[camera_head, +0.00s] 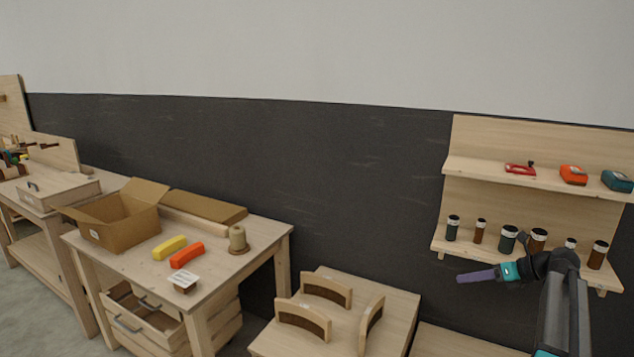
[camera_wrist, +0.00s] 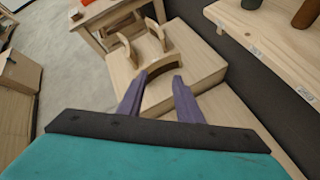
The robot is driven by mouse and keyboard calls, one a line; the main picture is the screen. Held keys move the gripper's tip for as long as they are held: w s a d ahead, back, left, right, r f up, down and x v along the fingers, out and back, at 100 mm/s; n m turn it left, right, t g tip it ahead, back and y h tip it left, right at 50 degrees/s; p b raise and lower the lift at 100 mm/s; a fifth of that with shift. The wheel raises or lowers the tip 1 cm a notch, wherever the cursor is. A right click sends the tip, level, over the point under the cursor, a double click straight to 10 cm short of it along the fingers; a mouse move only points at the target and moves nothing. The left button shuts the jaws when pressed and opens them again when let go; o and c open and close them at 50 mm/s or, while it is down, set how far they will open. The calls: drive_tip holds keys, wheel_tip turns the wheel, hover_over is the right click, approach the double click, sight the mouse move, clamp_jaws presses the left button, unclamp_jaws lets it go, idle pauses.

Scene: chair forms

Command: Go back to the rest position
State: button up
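My gripper (camera_head: 480,275) is at the right in the head view, in front of the lower shelf and pointing left. In the wrist view its two purple fingers (camera_wrist: 152,98) stand apart with nothing between them. Beyond the fingers, lower down, is a low wooden table (camera_wrist: 195,62) with curved wooden chair forms (camera_wrist: 157,34) on it. The gripper is apart from these forms. My arm comes up from the lower right in the head view and hides part of the shelf.
A wall shelf (camera_head: 470,168) holds several dark jars (camera_head: 508,238) and red, orange and teal items. The low table (camera_head: 393,290) stands left of my arm. A workbench (camera_head: 215,285) carries an open cardboard box (camera_head: 125,228), yellow and orange blocks and a spool. Free air lies between bench and shelf.

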drive_tip(key=s+a+f+n+g, duration=0.3)
drive_tip(key=a+f+g, duration=0.1)
drive_tip(key=a+f, duration=1.35)
drive_tip(key=s+a+f+n+g, duration=0.2)
drive_tip(key=s+a+f, duration=0.4)
drive_tip(key=f, duration=0.3)
drive_tip(key=s+a+f+n+g, duration=0.2)
drive_tip(key=s+a+f+n, duration=0.1)
drive_tip(key=s+a+f, duration=0.5)
drive_tip(key=s+a+f+n+g+h, duration=0.4)
drive_tip(key=s+f+n, duration=0.3)
drive_tip(key=s+f, duration=0.8)
drive_tip(key=s+d+f+n+h, duration=0.1)
drive_tip(key=s+d+n+h, duration=0.1)
drive_tip(key=s+n, duration=0.5)
drive_tip(key=s+d+n+g+h, duration=0.1)
drive_tip(key=s+d+n+h, duration=0.1)
drive_tip(key=s+n, duration=0.5)
drive_tip(key=d+n, duration=0.1)
drive_tip(key=n, duration=0.2)
drive_tip(key=shift+s+d+f, duration=0.35)
drive_tip(key=shift+s+f, duration=0.05)
